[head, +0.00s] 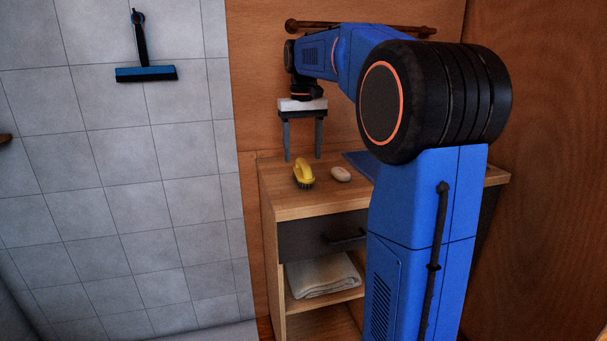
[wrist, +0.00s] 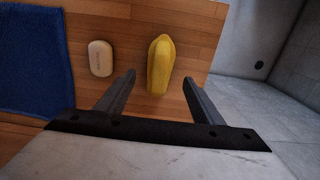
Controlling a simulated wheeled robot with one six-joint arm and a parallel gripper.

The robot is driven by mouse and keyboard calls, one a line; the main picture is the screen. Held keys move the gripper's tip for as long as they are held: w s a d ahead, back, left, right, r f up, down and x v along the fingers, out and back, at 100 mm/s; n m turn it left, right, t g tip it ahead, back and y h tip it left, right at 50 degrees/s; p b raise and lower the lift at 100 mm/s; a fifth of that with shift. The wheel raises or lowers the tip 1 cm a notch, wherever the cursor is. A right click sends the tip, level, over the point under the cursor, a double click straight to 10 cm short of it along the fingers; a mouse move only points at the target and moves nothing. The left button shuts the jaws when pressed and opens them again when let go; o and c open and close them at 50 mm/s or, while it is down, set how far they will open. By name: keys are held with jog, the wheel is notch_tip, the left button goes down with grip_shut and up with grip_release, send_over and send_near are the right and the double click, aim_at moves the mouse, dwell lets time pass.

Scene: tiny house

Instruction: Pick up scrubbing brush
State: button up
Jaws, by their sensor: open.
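The scrubbing brush (head: 304,174) has a yellow handle and dark bristles. It sits on the wooden top of a small cabinet, near its left front edge. In the wrist view the yellow brush (wrist: 161,64) lies just beyond my fingertips, in line with the gap between them. My gripper (head: 302,158) is open and points down, with its two grey fingers apart and nothing between them. In the wrist view my gripper (wrist: 159,77) shows both fingers, one to each side of the brush's near end. I cannot tell the exact height above the brush.
A pale bar of soap (head: 341,174) lies right of the brush; it also shows in the wrist view (wrist: 101,58). A blue cloth (wrist: 35,58) lies beyond it. The cabinet (head: 290,205) has a drawer and a folded towel (head: 322,276). A squeegee (head: 146,73) hangs on the tiles.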

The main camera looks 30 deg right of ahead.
aim_at(303, 162)
jog(key=shift+s+f, duration=0.2)
jog(key=shift+f, duration=2.1)
jog(key=c, duration=1.3)
